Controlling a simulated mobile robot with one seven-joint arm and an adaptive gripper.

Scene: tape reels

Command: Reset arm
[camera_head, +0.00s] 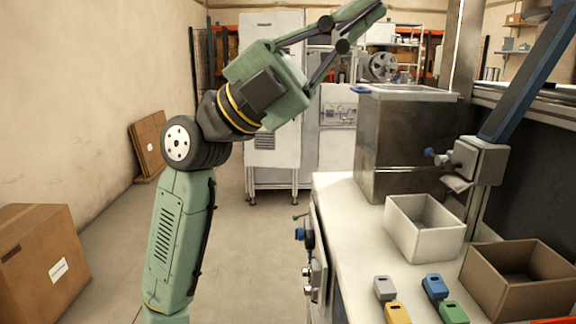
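My arm rises from the lower left and bends up to the right, with nothing touching it. My gripper (364,14) points up and right near the top edge of the view. Its two fingers come together at the tips, and no object shows between them. It is in the air, in front of the cabinets at the back and apart from the bench (345,198).
On the bench stand a steel bin (405,145), a white open box (424,230), a brown open box (520,279) and several small coloured pieces (434,287). A cardboard box (42,260) is at left. The floor between is clear.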

